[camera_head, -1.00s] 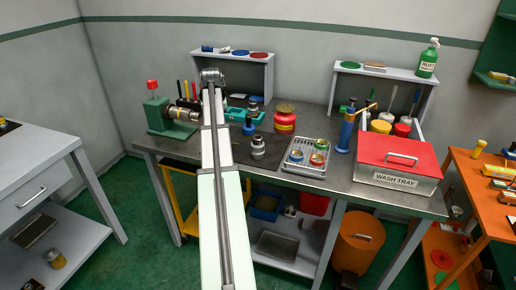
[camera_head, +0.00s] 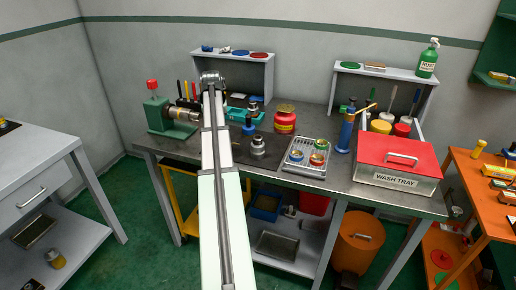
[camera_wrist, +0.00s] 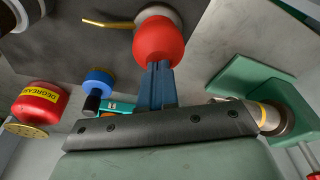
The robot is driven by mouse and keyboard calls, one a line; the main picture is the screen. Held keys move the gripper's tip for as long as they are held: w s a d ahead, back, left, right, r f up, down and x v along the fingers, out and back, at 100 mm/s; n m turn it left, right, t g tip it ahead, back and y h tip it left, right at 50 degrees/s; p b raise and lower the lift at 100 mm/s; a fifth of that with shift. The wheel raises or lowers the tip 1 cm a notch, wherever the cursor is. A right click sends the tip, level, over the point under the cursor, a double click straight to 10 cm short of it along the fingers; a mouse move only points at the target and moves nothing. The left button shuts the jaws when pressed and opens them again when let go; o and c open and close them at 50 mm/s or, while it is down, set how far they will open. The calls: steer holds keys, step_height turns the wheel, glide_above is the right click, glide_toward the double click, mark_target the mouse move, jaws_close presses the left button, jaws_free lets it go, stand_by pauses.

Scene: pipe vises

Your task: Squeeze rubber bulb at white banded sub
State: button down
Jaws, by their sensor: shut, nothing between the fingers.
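The red rubber bulb (camera_wrist: 158,42) shows in the wrist view, with a pale base and a bent yellow spout (camera_wrist: 106,23) beside it. My gripper (camera_wrist: 158,68) is shut and empty; its fingertips appear right at the bulb's edge, but I cannot tell whether they touch. In the head view my arm hides the bulb and fingers. A grey stepped sub (camera_head: 257,148) stands on the dark mat; a cylinder with a pale ring (camera_wrist: 22,12), partly cut off in the wrist view, seems to be it. The green vise (camera_head: 165,127) holds a metal piece (camera_head: 183,115) with a yellow band.
A red degreaser can (camera_head: 285,120) and a blue-topped item (camera_head: 249,125) stand behind the mat. A tray of coloured rings (camera_head: 301,170), a blue torch (camera_head: 346,130) and the red-lidded wash tray (camera_head: 398,182) fill the bench's right. A shelf (camera_head: 268,78) stands behind.

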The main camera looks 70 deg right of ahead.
steer(key=shift+f, duration=0.7)
steer(key=shift+r, duration=0.15)
steer(key=shift+v, duration=1.1)
steer(key=shift+w+d, duration=0.1)
steer(key=shift+d, duration=0.1)
steer(key=d+v, duration=0.1)
steer(key=v, duration=0.5)
steer(key=shift+w, duration=0.35)
steer(key=shift+r, duration=0.1)
